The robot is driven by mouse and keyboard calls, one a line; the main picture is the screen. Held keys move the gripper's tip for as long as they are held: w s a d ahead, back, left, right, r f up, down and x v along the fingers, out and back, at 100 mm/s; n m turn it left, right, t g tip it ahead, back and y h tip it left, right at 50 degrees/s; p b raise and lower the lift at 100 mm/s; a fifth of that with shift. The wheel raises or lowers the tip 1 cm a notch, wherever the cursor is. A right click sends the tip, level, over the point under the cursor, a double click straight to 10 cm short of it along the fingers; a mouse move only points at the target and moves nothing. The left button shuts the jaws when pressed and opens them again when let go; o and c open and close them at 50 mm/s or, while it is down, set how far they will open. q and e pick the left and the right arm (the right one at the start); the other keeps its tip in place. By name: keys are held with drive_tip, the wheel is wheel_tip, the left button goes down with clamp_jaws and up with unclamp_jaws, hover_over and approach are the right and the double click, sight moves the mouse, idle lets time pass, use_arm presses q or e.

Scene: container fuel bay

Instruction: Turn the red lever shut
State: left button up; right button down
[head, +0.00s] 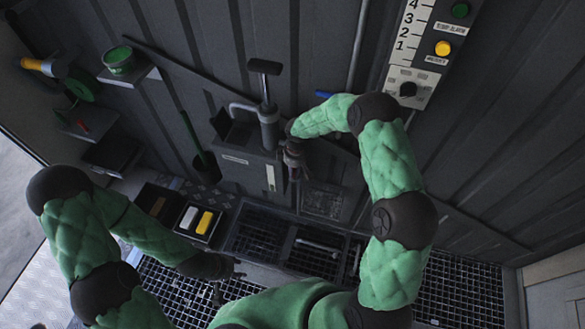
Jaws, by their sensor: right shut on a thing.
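My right gripper (293,168) is at the front of the grey pump unit (250,157) on the back wall, just right of its pump cylinder. It is shut on a small dull-red part there, which looks like the red lever. The gripper covers most of this part, so its angle cannot be told. My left gripper (231,279) is low, above the floor grating, with its fingers apart and empty.
A panel (412,60) with a numbered scale, green and yellow buttons and a black knob is at upper right. A blue handle (324,94) sits behind my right forearm. A tray (198,222) holds white and yellow blocks. A green tin (120,60) stands on a left shelf.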

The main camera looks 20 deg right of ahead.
drive_tip(key=shift+s+d+f+t+y+b, duration=0.3)
drive_tip(key=shift+d+t+y+b, duration=0.4)
drive_tip(key=shift+b, duration=0.65)
drive_tip(key=shift+s+d+f+t+y+b, duration=0.25)
drive_tip(key=shift+s+t+y+b, duration=0.2)
drive_tip(key=shift+y+b, duration=0.75)
drive_tip(key=shift+s+d+f+t+y+b, duration=0.25)
drive_tip(key=shift+d+t+y+b, duration=0.4)
drive_tip(key=shift+b, duration=0.8)
drive_tip(key=shift+a, duration=0.1)
